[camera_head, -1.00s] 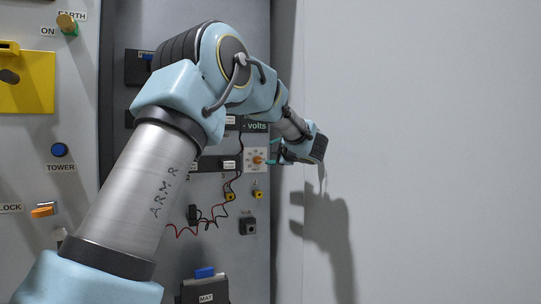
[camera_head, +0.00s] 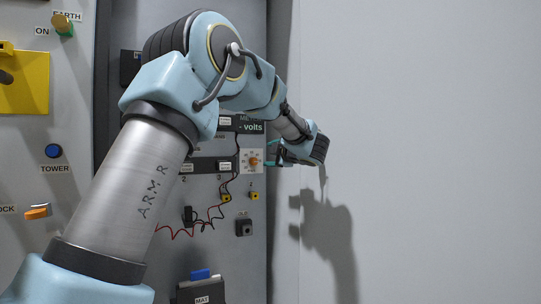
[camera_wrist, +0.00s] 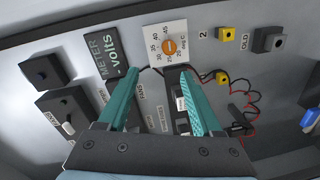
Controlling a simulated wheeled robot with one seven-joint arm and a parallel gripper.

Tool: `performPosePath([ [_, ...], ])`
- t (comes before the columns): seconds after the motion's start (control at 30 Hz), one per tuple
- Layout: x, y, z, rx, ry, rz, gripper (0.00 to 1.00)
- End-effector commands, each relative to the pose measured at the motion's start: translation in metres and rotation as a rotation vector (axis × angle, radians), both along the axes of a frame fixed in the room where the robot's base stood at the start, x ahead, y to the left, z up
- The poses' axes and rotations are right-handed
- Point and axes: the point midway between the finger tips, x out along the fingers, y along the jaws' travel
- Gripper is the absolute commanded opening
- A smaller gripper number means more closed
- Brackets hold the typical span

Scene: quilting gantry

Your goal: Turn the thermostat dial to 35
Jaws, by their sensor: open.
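The thermostat dial (camera_wrist: 168,46) is an orange round knob on a white square plate (camera_wrist: 155,36) with numbers around it and "deg C" printed on it. In the head view the orange dial (camera_head: 254,161) sits near the right edge of the grey panel. My gripper (camera_wrist: 160,76) has two teal fingers spread apart with nothing between them. The dial lies just beyond the fingertips in the wrist view, apart from them as far as I can tell. In the head view my gripper (camera_head: 276,154) is just right of the dial. Which number the dial points at is too small to read.
A "METER volts" display (camera_wrist: 107,60) is beside the dial plate. Yellow sockets (camera_wrist: 223,78) with red and black wires and a grey block (camera_wrist: 270,39) are nearby. A plain pale wall (camera_head: 420,150) stands to the right of the panel.

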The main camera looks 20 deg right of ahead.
Motion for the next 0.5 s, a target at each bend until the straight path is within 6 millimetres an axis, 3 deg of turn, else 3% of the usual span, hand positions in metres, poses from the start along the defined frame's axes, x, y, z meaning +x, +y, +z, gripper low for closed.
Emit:
performPosePath([
  [0.17, 0.007, -0.001, -0.007, 0.073, 0.020, -0.017, 0.67],
  [0.5, 0.027, -0.009, -0.063, 0.497, 0.136, -0.072, 0.67],
])
